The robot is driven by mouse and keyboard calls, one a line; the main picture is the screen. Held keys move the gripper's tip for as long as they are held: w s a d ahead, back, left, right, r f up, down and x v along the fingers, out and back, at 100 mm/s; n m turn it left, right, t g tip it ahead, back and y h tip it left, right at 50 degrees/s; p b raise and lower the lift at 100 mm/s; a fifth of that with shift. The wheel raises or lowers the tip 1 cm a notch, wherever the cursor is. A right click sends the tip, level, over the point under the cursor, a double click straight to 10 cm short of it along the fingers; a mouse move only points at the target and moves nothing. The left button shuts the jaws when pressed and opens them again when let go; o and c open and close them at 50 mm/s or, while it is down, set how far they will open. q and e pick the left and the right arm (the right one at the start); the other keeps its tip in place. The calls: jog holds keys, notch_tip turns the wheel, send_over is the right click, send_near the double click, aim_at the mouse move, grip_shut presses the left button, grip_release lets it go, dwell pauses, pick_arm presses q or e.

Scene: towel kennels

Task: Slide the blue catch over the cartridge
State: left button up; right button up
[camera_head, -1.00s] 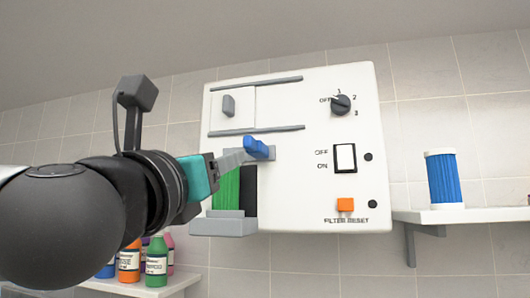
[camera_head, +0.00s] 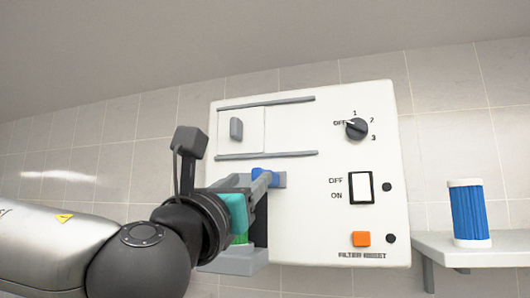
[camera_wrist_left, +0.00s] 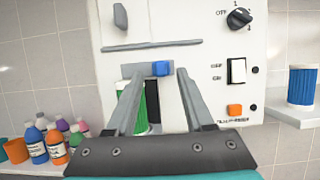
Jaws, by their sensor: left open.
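The blue catch (camera_head: 260,174) sits on a grey rail (camera_wrist_left: 127,71) on the front of the white panel. In the left wrist view the catch (camera_wrist_left: 161,68) is at the rail's right part, above a black strip and right of the green cartridge (camera_wrist_left: 127,106). The cartridge stands upright below the rail, partly hidden by a finger; in the head view my gripper hides most of it. My left gripper (camera_wrist_left: 158,74) is open, its fingers pointing at the panel, one to each side of the catch. I cannot tell whether either finger touches it. My right gripper is out of view.
The white panel (camera_head: 300,220) carries a rotary knob (camera_head: 356,129), a rocker switch (camera_head: 361,188), an orange button (camera_head: 361,239) and a small sliding door (camera_head: 252,130). A blue cartridge (camera_head: 470,213) stands on the right shelf (camera_head: 500,250). Several bottles (camera_wrist_left: 55,143) stand at lower left.

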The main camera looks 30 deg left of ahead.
aim_at(261, 168)
pick_arm(q)
jog(key=shift+w+a+r+p, duration=0.1)
jog(key=shift+w+r+p, duration=0.2)
jog(key=shift+w+p, duration=0.35)
jog(key=p+x, duration=0.4)
jog(key=x, duration=0.2)
jog(key=shift+w+a, duration=0.1)
jog(key=shift+w, duration=0.15)
jog(key=shift+w+a+r+p, duration=0.1)
jog(key=shift+w+r+p, duration=0.15)
jog(key=shift+w+p, duration=0.25)
grip_shut()
dwell(0.5)
